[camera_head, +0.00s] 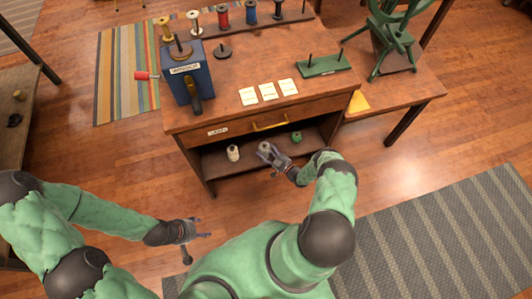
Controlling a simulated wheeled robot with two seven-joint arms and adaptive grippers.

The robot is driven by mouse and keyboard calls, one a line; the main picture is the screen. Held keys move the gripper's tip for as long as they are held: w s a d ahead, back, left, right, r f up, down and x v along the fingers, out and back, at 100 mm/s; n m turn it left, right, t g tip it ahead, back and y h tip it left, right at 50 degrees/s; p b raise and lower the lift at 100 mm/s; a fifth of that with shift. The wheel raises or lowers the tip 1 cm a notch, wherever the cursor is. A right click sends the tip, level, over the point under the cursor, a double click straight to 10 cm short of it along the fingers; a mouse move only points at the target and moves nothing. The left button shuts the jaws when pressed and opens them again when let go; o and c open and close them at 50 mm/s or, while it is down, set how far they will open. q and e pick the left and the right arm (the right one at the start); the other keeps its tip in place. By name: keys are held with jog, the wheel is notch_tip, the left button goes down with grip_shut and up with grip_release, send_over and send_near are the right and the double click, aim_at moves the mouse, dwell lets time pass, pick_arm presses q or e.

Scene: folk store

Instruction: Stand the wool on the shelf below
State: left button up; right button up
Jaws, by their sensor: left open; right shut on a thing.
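My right gripper (265,151) reaches into the open shelf (212,165) under the table drawer and is shut on the wool (264,146), a small pale piece mostly hidden by the fingers. I cannot tell whether the wool touches the shelf board. A cream wool cone or spool (233,153) stands on the shelf to the left of the gripper, and a green one (297,137) is to the right. My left gripper (202,229) is open and empty, low over the floor left of the table.
The drawer (240,130) with a brass handle is closed above the shelf. On the tabletop are a blue winder (190,80), several spools on a rack, white cards (267,91) and a green stand (324,66). A striped grey rug (440,230) lies right.

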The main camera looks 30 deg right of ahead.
jog(key=shift+f, duration=0.75)
pick_arm(q)
jog(key=shift+f, duration=0.35)
pick_arm(e)
jog(key=shift+r, duration=0.1)
jog(key=o, duration=0.6)
jog(key=shift+o, duration=0.2)
jog(key=shift+s+d, duration=0.1)
jog(key=shift+s, duration=0.05)
pick_arm(q)
notch_tip(320, 180, up, 2)
jog(key=shift+r+p, duration=0.1)
jog(key=shift+p, duration=0.9)
pick_arm(e)
jog(key=v, duration=1.1)
jog(key=shift+s, duration=0.35)
